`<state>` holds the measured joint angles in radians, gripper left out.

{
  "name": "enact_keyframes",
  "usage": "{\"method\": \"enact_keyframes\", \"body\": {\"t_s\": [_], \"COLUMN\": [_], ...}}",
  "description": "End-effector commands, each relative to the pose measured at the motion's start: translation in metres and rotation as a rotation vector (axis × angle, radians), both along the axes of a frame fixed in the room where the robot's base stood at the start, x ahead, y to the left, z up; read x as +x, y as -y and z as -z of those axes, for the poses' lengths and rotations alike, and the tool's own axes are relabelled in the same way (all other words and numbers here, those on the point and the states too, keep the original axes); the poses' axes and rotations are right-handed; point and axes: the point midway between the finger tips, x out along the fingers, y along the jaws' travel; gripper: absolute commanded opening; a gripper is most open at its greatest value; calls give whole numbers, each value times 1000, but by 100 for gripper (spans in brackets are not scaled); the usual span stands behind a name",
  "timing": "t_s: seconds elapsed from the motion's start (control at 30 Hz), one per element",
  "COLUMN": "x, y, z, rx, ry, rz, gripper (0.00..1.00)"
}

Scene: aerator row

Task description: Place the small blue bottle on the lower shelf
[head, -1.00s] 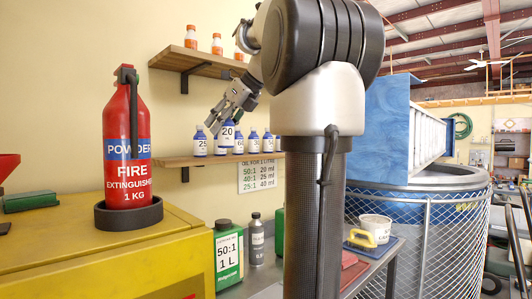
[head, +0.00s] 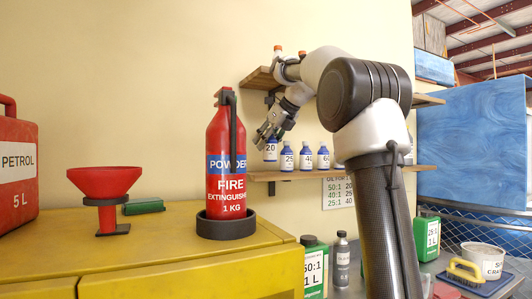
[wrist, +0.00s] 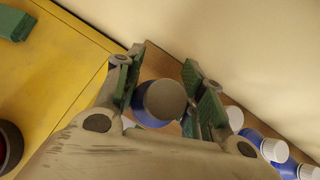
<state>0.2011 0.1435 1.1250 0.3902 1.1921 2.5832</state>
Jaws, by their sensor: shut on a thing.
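My gripper (head: 268,134) is shut on a small blue bottle (head: 271,151) labelled 20 and points down at the left end of the lower shelf (head: 262,177). The bottle looks upright, with its base slightly above the shelf board. In the wrist view its round cap (wrist: 165,100) sits between the two green-padded fingers, with blue body showing below. Just right of it on the lower shelf stand similar blue bottles with white caps, labelled 25 (head: 287,159), 40 (head: 306,158) and 60 (head: 323,159). Whether the base touches anything is hidden in the wrist view.
An upper shelf (head: 258,80) with orange-capped bottles is above, partly behind my arm. A red fire extinguisher (head: 226,165) stands in a black ring on the yellow cabinet (head: 150,240), left of the shelf. A red funnel (head: 105,183) and petrol can (head: 15,165) are farther left.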

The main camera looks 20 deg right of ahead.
Motion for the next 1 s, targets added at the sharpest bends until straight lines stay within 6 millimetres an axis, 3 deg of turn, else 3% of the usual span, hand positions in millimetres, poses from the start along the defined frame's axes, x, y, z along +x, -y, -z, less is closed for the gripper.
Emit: {"method": "enact_keyframes", "body": {"t_s": [0.23,0.6,0.63,0.73,1.0], "x": [2,2,2,2,2], "y": [-1,0,0,0,0], "z": [34,38,39,39,39], "rx": [0,-1,-1,-1,0], "ry": [-3,-1,-1,-1,-1], "rz": [-1,-1,-1,-1,-1], "gripper": [10,10,41,59,61]}}
